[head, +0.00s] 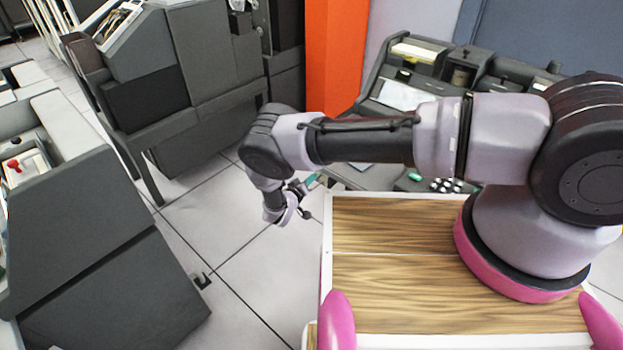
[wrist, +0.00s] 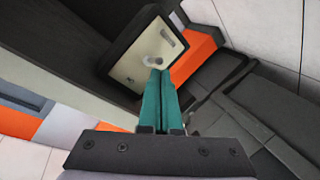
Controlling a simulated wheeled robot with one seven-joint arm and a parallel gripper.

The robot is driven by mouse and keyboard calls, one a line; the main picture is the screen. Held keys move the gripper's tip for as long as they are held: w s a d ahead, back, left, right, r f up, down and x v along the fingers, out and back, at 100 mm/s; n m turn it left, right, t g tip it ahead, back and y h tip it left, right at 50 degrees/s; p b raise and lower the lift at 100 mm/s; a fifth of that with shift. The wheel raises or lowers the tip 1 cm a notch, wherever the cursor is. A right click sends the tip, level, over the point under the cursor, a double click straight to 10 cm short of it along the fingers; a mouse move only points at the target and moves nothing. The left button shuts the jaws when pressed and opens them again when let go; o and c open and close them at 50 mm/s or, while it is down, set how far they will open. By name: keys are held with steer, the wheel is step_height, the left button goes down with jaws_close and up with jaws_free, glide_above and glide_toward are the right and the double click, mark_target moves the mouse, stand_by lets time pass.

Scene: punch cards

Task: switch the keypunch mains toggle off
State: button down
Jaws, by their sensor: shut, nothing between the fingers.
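In the wrist view a cream switch plate (wrist: 136,72) in a dark frame sits on a dark machine. A small pale metal toggle lever (wrist: 153,61) sticks out of its middle. My gripper (wrist: 160,72) has its two teal fingers shut together with nothing between them. The fingertips appear right beside the lever; I cannot tell if they touch it. Small dark marks on the plate are too blurred to read, and the toggle's position is unclear. In the head view, a teal part of my gripper (head: 311,181) shows by the keypunch desk (head: 352,178); the plate is not seen there.
A grey machine (head: 180,75) stands at the back left and another grey cabinet (head: 95,230) at the front left. An orange column (head: 333,60) stands behind. Tiled floor (head: 245,270) is clear between the cabinets and my wooden-topped base.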

steer(key=v, duration=1)
steer(key=shift+s, duration=0.25)
steer(key=shift+a, duration=0.1)
